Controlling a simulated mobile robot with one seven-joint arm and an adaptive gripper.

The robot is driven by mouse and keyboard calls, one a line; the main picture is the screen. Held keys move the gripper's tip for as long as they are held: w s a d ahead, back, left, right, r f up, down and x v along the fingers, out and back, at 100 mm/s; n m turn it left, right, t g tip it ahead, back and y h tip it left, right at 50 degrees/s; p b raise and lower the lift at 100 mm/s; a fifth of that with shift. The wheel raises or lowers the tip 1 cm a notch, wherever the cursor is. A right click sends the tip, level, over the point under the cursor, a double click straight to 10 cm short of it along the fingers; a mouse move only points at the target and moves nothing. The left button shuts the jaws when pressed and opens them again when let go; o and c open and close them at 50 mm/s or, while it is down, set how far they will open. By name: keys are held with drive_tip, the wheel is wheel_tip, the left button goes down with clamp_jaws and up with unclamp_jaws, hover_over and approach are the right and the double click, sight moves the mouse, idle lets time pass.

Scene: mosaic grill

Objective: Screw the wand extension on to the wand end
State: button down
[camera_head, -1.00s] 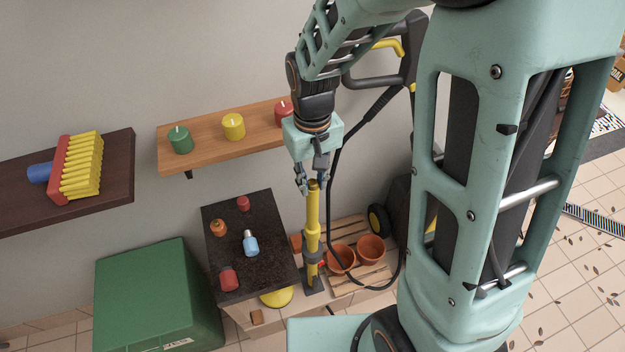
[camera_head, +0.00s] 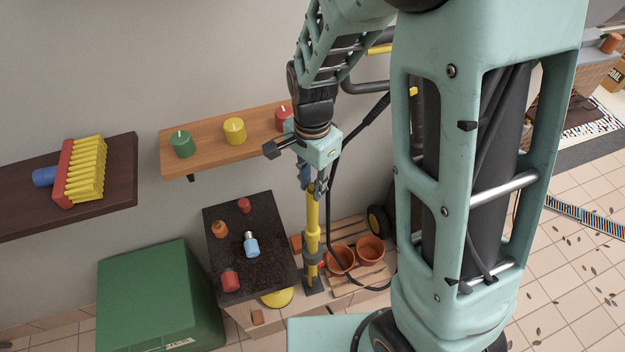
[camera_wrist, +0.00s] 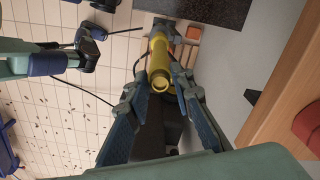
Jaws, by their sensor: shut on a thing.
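A yellow wand tube (camera_head: 312,214) stands upright at the front edge of the wooden pallet. Its lower part (camera_head: 312,258) has grey bands and ends in a dark foot. I cannot tell exactly where the extension ends and the wand end begins, or how tightly they are joined. My gripper (camera_head: 313,187) is above, pointing down, shut on the top of the yellow tube. In the wrist view the tube's open round top (camera_wrist: 160,80) lies between the two fingers of my gripper (camera_wrist: 162,88).
A dark-topped table (camera_head: 265,208) with small bottles and jars stands left of the tube. Two terracotta pots (camera_head: 370,249) stand close on its right. A black hose (camera_head: 331,215) hangs beside it. A candle shelf (camera_head: 205,145) is behind, and a green box (camera_head: 155,290) is at left.

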drive_tip(key=shift+m, duration=0.5)
drive_tip(key=c, duration=1.6)
unclamp_jaws()
